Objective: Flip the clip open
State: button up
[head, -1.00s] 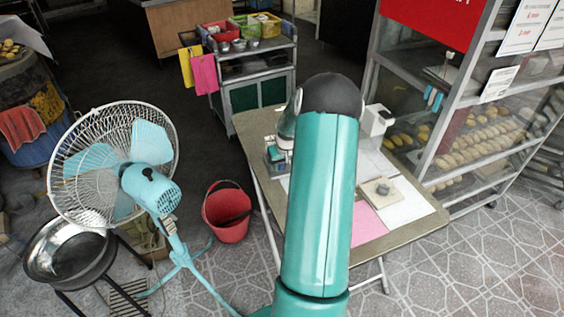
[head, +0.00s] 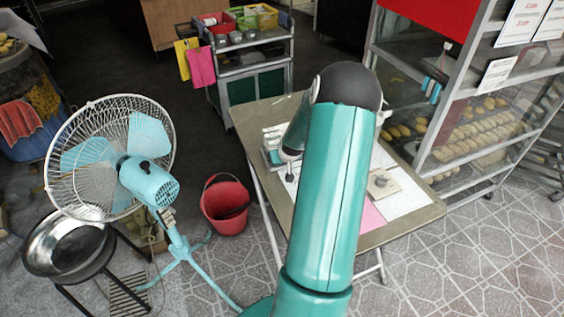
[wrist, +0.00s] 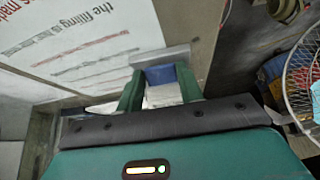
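My gripper (wrist: 160,92) shows in the wrist view with its two green fingers apart. Between and just beyond the fingers are a small blue block (wrist: 160,74) and a white surface; I cannot tell whether the blue block is part of the clip or whether the fingers touch it. A small item with a teal base and pale top (head: 272,148) stands at the table's left edge, partly beside my arm. No clip can be made out for certain.
The table (head: 405,212) carries white and pink sheets and a small square block (head: 382,184). A glass bread cabinet (head: 470,120) stands at right. A fan (head: 110,160), a red bucket (head: 226,205) and a trolley (head: 250,65) stand left and behind. A printed sheet (wrist: 80,40) lies near my gripper.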

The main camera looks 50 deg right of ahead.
jog(key=o, duration=0.4)
jog(key=v, duration=1.3)
jog(key=shift+a+r, duration=0.2)
jog(key=shift+r, duration=0.15)
jog(key=shift+s, duration=0.15)
